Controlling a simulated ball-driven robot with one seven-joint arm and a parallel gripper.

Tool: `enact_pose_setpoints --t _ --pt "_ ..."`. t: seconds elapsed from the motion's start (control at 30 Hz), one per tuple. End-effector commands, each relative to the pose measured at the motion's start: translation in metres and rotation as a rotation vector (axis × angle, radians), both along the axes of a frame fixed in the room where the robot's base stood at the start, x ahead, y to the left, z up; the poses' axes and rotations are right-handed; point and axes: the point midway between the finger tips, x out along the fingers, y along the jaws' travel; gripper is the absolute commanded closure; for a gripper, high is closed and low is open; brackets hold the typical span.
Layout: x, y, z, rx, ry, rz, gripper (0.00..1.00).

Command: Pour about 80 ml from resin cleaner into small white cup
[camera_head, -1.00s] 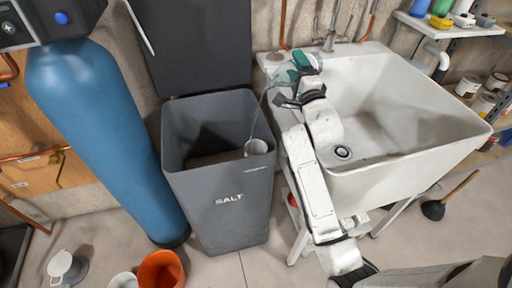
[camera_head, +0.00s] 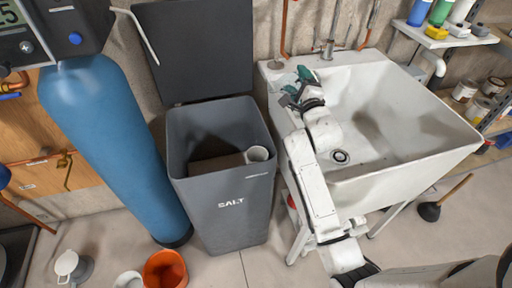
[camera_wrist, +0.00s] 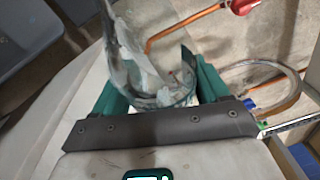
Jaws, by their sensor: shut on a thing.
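My gripper (camera_head: 302,82) is over the left rim of the sink, near its back corner. In the wrist view its green fingers (camera_wrist: 160,90) are shut on a clear, see-through vessel (camera_wrist: 168,98); I take this to be the resin cleaner, but no label shows. The vessel looks tilted, and its liquid level cannot be told. In the head view it is barely visible. A small white cup (camera_head: 257,153) stands inside the grey salt bin, at its right side. It is left of and below my gripper, apart from it. The cup's contents cannot be made out.
The open salt bin (camera_head: 228,205) stands between a blue tank (camera_head: 110,135) and the white sink (camera_head: 440,150). An orange bucket (camera_head: 164,270), a white container (camera_head: 128,280) and a white jug (camera_head: 70,265) are on the floor. Copper pipes and a faucet (camera_head: 328,48) are behind the sink.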

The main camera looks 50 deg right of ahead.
Motion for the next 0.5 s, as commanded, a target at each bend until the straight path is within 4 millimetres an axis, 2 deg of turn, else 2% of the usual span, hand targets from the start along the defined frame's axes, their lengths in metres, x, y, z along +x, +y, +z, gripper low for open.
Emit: enact_pose_setpoints --t 0.03,0.5 --pt "-0.0093 -0.0101 0.0101 0.001 -0.010 -0.025 0.65" --pt "-0.0106 -0.0096 0.0054 0.076 -0.030 -0.028 0.65"
